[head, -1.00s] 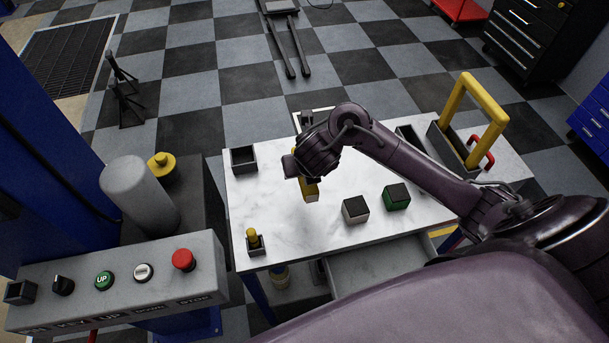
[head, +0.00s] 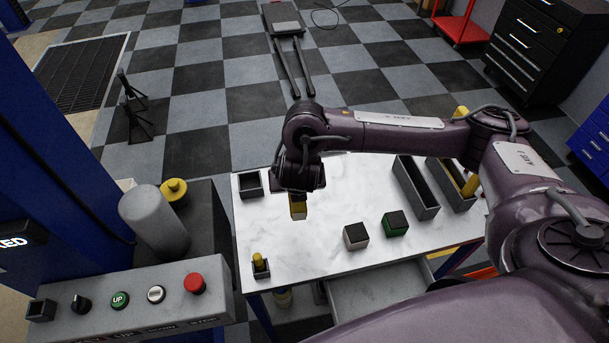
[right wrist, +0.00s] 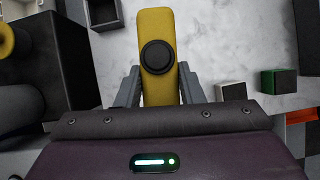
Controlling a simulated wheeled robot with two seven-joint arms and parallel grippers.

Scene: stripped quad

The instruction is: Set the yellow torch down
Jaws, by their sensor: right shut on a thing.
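The yellow torch (right wrist: 157,30) is held between the fingers of my right gripper (right wrist: 160,85), and its black round button faces the right wrist camera. In the head view the torch (head: 298,207) hangs below my right gripper (head: 299,188) over the left part of the white marble-topped table (head: 300,252). My arm hides its upper part. I cannot tell whether its lower end touches the table. My left gripper is not in view.
A long dark bin (head: 417,188) is at right. The control panel (head: 130,300) is at front left.

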